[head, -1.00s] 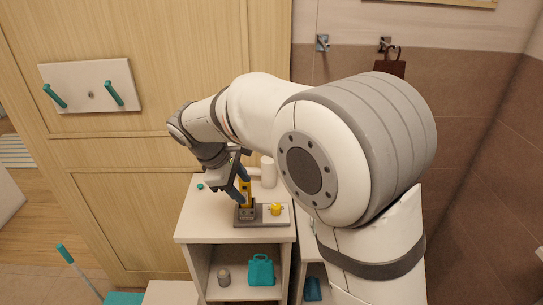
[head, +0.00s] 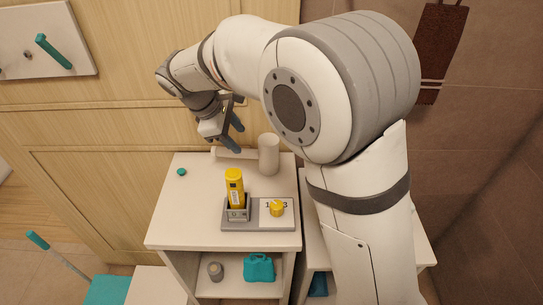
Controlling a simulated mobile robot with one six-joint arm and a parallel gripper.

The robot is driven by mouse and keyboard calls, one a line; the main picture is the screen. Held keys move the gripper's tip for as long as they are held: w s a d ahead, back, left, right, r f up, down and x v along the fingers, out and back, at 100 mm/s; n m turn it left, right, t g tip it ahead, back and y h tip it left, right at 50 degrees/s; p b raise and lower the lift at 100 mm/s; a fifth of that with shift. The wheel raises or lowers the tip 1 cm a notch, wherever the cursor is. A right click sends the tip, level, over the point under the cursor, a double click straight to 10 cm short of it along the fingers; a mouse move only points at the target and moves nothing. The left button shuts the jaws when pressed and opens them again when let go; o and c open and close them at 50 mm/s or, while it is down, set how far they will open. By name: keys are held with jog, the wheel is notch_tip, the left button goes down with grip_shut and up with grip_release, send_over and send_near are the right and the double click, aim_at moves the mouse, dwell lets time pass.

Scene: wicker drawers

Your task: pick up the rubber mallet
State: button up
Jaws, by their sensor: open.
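The rubber mallet appears to be the pale beige piece at the back of the white cabinet top, with a thick upright cylinder as its head (head: 269,154) and a thin handle (head: 228,153) pointing left.
A yellow labelled container (head: 235,187) stands in the holder of a grey tray (head: 250,228), beside a yellow knob (head: 277,209). A small teal disc (head: 182,172) lies at left. A teal bag-like item (head: 259,267) and grey jar (head: 215,271) sit on the shelf below.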

aim_at(248, 151)
jog(key=shift+w+d+f, duration=0.1)
jog(key=shift+w+f, duration=0.3)
jog(key=shift+f, duration=0.45)
jog(key=x, duration=0.7)
jog(key=shift+s+d+f, duration=0.1)
jog(key=shift+s+d, duration=0.1)
jog(key=shift+s, duration=0.05)
grip_shut()
